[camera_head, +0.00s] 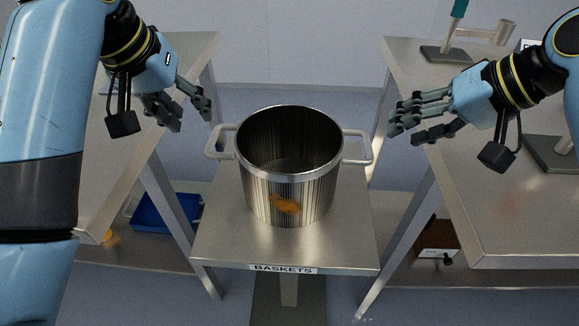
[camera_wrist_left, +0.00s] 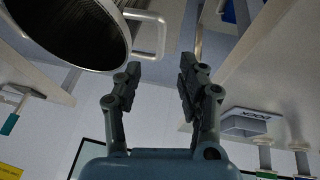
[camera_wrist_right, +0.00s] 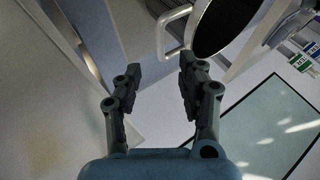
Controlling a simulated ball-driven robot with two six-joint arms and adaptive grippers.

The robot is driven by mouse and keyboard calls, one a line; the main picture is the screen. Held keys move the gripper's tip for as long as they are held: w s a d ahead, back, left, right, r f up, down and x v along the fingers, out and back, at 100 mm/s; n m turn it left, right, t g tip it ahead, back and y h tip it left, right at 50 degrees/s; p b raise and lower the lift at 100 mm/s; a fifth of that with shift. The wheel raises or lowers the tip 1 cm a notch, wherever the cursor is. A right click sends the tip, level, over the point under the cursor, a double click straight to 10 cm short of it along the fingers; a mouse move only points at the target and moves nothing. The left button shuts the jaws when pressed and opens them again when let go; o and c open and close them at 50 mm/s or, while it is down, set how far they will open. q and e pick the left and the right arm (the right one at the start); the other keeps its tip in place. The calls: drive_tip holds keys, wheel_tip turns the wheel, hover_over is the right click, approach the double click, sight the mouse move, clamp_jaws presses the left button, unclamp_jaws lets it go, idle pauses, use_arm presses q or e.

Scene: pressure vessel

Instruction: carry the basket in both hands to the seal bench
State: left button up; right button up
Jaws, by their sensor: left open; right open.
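The basket (camera_head: 290,190) is a round, shiny steel pot-like vessel with an open top and a loop handle on each side. It stands upright on a small steel stand labelled BASKETS (camera_head: 230,240). My left gripper (camera_head: 192,115) is open and empty, above and left of the left handle (camera_head: 222,142). In the left wrist view the basket (camera_wrist_left: 90,62) and a handle (camera_wrist_left: 160,38) show beyond the open fingers (camera_wrist_left: 157,85). My right gripper (camera_head: 402,125) is open and empty, right of the right handle (camera_head: 362,148) and apart from it. The right wrist view shows that handle (camera_wrist_right: 162,32) beyond its fingers (camera_wrist_right: 160,80).
A steel bench (camera_head: 500,200) stands at the right, with a teal-handled device (camera_head: 452,40) on it. Another steel bench (camera_head: 185,60) stands at the left, with a blue bin (camera_head: 165,212) on its lower shelf. Narrow gaps separate the stand from both benches. I cannot tell which is the seal bench.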

sight(212, 137)
use_arm(q)
drive_tip(key=x, duration=1)
use_arm(e)
drive_tip(key=x, duration=1)
drive_tip(key=shift+s, duration=0.1)
use_arm(q)
clamp_jaws()
use_arm(e)
clamp_jaws()
use_arm(q)
drive_tip(key=shift+r, duration=0.1)
